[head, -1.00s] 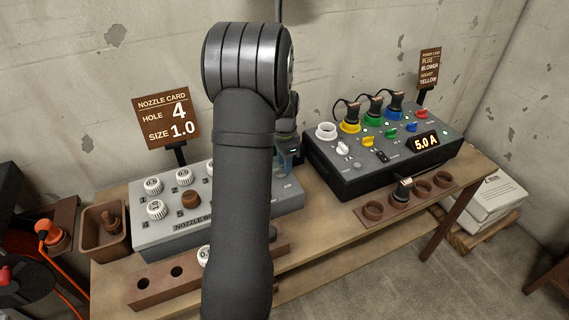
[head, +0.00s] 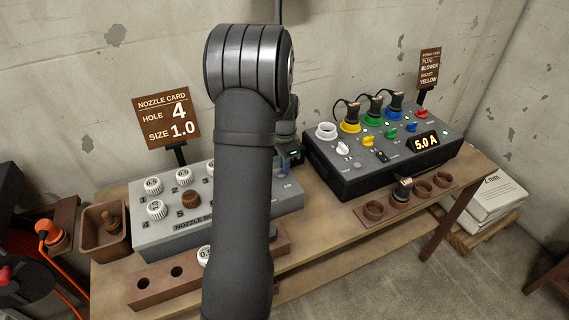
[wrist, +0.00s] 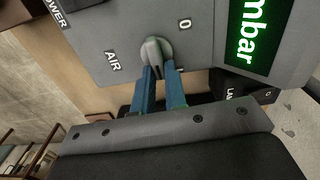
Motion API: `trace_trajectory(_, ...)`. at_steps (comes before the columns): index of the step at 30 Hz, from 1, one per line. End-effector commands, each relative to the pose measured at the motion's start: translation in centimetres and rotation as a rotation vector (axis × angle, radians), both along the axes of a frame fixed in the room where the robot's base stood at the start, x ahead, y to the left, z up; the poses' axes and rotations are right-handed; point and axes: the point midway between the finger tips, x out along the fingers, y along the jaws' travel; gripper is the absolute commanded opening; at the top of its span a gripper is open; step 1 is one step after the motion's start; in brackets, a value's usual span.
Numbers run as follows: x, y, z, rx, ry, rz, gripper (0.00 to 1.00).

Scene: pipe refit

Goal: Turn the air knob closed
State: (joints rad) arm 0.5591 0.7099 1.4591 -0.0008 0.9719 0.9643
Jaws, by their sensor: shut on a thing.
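The air knob (wrist: 155,50) is a grey lever-shaped knob on a grey panel (wrist: 95,45), between the printed words AIR and 0 in the wrist view. My gripper (wrist: 160,72) has its two blue fingers shut on the knob, one on each side. The knob's lever points roughly along the fingers. In the head view my arm covers the knob, and only a sliver of my gripper (head: 284,160) shows beside it at the right end of the nozzle board.
A green mbar display (wrist: 253,30) is beside the knob. In the head view, the nozzle board (head: 160,235) holds white nozzles and a brown plug. A dark power box (head: 350,180) with coloured sockets stands to the right. A wooden rack (head: 150,292) lies in front.

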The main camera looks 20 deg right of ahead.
Motion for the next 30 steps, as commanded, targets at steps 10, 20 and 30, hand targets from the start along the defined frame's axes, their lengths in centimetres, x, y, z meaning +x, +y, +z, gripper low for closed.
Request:
trace_trajectory(10,0.4,0.1,0.0,0.001,-0.001,0.241,0.00)
trace_trajectory(20,0.8,0.3,0.0,0.001,0.001,0.555,0.00)
trace_trajectory(30,1.1,0.6,0.0,0.001,0.001,0.878,0.00)
